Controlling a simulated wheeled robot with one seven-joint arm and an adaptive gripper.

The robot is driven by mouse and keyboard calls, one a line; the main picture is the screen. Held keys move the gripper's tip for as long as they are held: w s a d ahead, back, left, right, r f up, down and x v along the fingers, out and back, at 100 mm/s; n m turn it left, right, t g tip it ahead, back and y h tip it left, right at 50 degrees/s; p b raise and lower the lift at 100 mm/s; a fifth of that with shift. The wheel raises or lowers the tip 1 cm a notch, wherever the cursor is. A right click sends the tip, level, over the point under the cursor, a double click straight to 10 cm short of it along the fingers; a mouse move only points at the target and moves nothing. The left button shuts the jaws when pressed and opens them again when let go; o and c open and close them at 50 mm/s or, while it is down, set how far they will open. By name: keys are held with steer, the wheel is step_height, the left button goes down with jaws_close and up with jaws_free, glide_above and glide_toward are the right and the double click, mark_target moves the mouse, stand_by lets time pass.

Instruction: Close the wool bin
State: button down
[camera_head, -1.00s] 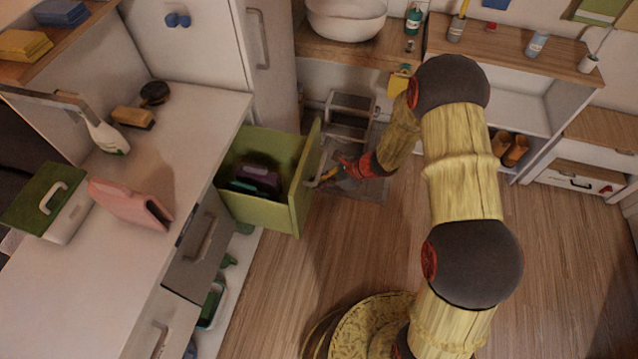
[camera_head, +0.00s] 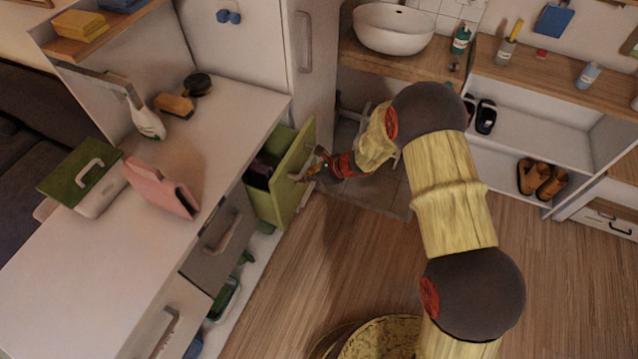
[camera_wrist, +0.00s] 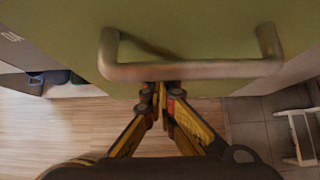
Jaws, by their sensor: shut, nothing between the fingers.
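The green drawer (camera_head: 287,181), which I take for the wool bin, stands partly open under the white counter. Dark purple items (camera_head: 259,172) show inside it. Its front panel with a bar handle fills the top of the wrist view, where the metal handle (camera_wrist: 190,70) runs across. My gripper (camera_head: 312,172) is shut and empty at the outer face of the drawer front, by the handle. In the wrist view the closed fingertips (camera_wrist: 166,90) are just below the handle bar, at or very near the panel. I cannot tell whether they touch.
The white counter (camera_head: 215,155) carries a green-lidded box (camera_head: 85,175), a pink container (camera_head: 160,188) and brushes. A grey drawer (camera_head: 218,240) below looks shut. A small white stool (camera_wrist: 298,135) stands on the tiles at right.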

steer(key=w+a, duration=0.3)
steer(key=a, duration=0.7)
steer(key=shift+w, duration=0.4)
steer(key=shift+a, duration=0.15)
